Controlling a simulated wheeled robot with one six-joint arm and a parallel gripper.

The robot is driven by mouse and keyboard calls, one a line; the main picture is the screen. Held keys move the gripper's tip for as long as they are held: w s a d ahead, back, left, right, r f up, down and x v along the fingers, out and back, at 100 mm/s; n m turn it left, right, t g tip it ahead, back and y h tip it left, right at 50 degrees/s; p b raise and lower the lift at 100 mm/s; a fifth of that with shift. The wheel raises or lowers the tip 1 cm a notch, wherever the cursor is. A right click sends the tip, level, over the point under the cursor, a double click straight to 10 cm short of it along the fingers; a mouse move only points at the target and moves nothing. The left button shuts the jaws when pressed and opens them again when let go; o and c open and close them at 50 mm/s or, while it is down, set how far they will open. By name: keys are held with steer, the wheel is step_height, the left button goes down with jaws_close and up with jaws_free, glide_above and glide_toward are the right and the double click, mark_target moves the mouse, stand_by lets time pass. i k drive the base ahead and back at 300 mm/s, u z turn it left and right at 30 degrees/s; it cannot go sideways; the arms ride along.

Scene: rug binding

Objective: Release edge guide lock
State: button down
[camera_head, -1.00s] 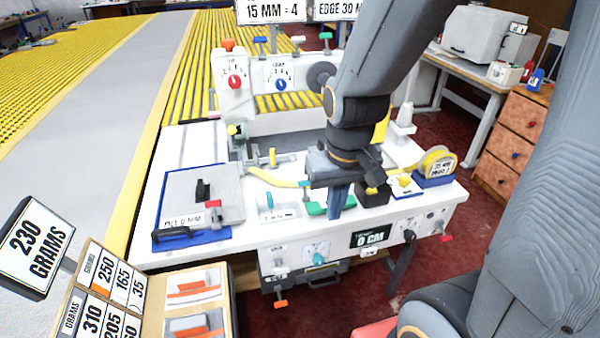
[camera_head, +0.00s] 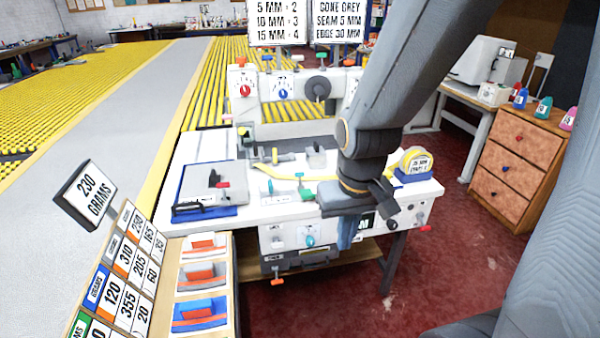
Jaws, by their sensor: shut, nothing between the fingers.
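The white sewing table (camera_head: 190,150) stands in the middle. A green-handled lever (camera_head: 306,194) stands near its front edge, left of my gripper. A small lever part (camera_head: 270,187) is left of that, and a grey block (camera_head: 317,157) sits behind on the bed. I cannot tell for certain which of these is the edge guide lock. My gripper (camera_head: 347,234) points down at the table's front edge, right of the green lever and apart from it. Its fingers are together and empty. My wrist hides part of the bed and of the dark display on the front panel.
A yellow strip (camera_head: 278,173) runs across the bed towards a yellow tape roll (camera_head: 416,159). A blue pad (camera_head: 190,214) lies at left. Red-tipped (camera_head: 425,229) and orange-tipped (camera_head: 277,281) levers stick out from the front.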

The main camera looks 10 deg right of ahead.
mark_target(301, 174)
steer(key=i, duration=1.25)
steer(key=u, duration=0.55)
